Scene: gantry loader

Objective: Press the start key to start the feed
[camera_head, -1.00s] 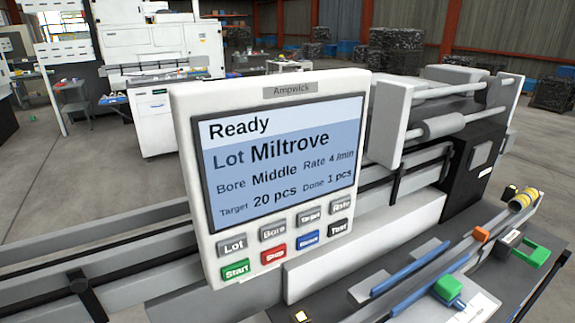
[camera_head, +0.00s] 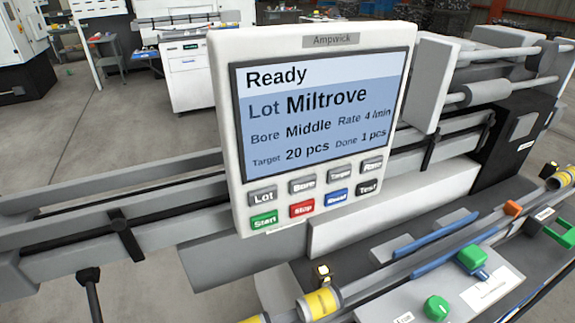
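The white Ampwick control panel (camera_head: 225,120) stands upright in the middle of the head view. Its screen (camera_head: 318,120) reads Ready, Lot Miltrove, Bore Middle, Rate 4 /min, Target 20 pcs, Done 1 pcs. The green Start key (camera_head: 264,221) is at the left end of the bottom key row. The red Stop key (camera_head: 302,209), the blue Reset key (camera_head: 336,198) and the dark Test key (camera_head: 368,188) follow to its right. The Lot key (camera_head: 263,197) is just above Start. Neither of my grippers shows in the head view.
Grey rails (camera_head: 180,206) of the loader run behind the panel. Below right lies a bed with green knobs (camera_head: 436,307), blue strips (camera_head: 437,232) and yellow-banded cylinders (camera_head: 320,302). Open space shows in front of the panel.

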